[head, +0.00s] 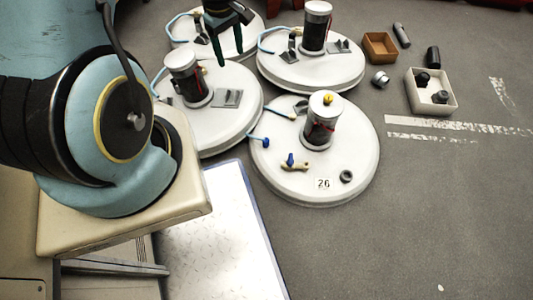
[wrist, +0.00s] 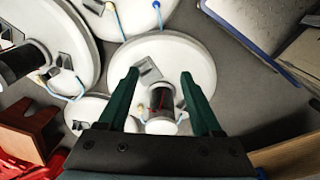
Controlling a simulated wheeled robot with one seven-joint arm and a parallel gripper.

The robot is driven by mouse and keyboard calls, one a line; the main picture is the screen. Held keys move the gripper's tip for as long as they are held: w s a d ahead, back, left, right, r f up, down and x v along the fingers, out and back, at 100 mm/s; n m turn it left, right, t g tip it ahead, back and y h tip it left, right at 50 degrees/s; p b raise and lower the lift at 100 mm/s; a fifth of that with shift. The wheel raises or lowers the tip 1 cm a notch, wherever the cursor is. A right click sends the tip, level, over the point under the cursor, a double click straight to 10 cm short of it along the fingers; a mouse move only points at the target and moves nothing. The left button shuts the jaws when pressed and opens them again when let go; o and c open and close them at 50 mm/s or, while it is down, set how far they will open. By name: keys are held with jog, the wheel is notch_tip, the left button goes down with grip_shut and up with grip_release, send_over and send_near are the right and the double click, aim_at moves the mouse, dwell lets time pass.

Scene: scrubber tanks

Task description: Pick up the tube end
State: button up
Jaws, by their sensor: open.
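Several round white tanks stand on the floor, each with a dark cylinder and a light-blue tube. On the front tank (head: 340,180), marked 26, the tube (head: 256,127) ends in a dark blue tip (head: 266,142) at the tank's left rim. Other tubes (head: 158,80) curve over the left rims of the tanks behind. My gripper (head: 229,58) is open and empty above the back tanks. In the wrist view its two green fingers (wrist: 160,74) stand apart, with a tank (wrist: 160,50) and its cylinder (wrist: 160,98) below. I cannot tell which tube end is meant.
A brown box (head: 380,48), a white box (head: 431,92) with dark parts, and loose cylinders (head: 433,57) lie on the floor at right. A blue-edged light panel (head: 235,230) lies before the tanks. The floor at front right is clear.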

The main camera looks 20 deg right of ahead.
jog(key=s+d+f+n+b, duration=0.1)
jog(key=s+d+f+b, duration=0.3)
jog(key=f, duration=0.6)
jog(key=w+d+f+n+b, duration=0.15)
jog(key=f+b, duration=0.35)
jog(key=f, duration=0.5)
jog(key=s+d+f+n+b, duration=0.15)
jog(key=f+b, duration=0.35)
jog(key=f, duration=0.5)
jog(key=b, duration=0.2)
send_over(265, 139)
jog(key=shift+y, duration=0.3)
jog(key=f, duration=0.5)
jog(key=shift+w+d+f, duration=0.15)
jog(key=shift+w+d, duration=0.05)
jog(key=shift+w, duration=0.05)
jog(key=f+b, duration=0.2)
jog(key=f, duration=0.1)
jog(key=f+b, duration=0.1)
jog(key=f, duration=0.1)
jog(key=shift+s+a+f, duration=0.1)
jog(key=shift+s+a, duration=0.1)
jog(key=shift+s, duration=0.1)
jog(key=shift+c, duration=0.2)
grip_shut()
